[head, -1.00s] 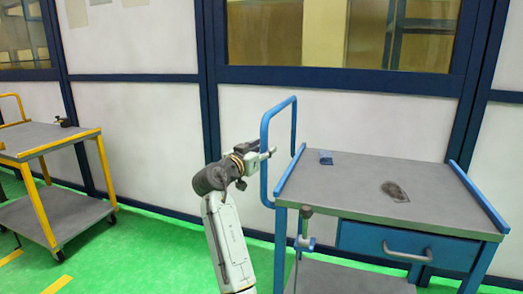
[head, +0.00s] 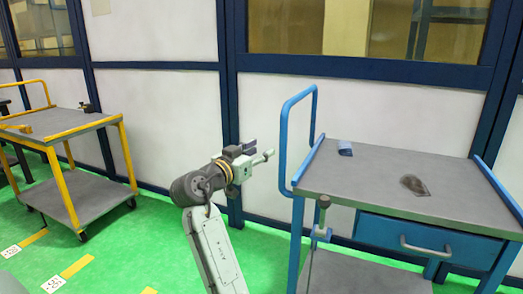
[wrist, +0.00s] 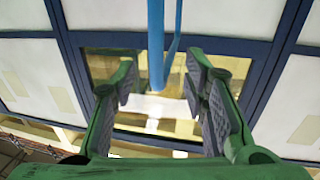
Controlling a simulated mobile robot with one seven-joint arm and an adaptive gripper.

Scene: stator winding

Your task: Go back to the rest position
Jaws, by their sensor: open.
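My gripper (head: 262,152) is at the end of my raised arm, left of the blue cart (head: 370,180) in the head view. It points right, toward the cart's blue upright handle. In the wrist view my gripper (wrist: 163,95) shows two green fingers with grey pads set wide apart, with nothing held between them. The blue handle (wrist: 156,45) shows beyond and between the fingers, apart from them as far as I can tell.
A small blue block (head: 345,148) and a dark oval thing (head: 415,185) lie on the blue cart's top. A yellow cart (head: 65,125) stands at the left. Green floor (head: 130,255) between the carts is clear. A wall with windows (head: 150,110) stands behind.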

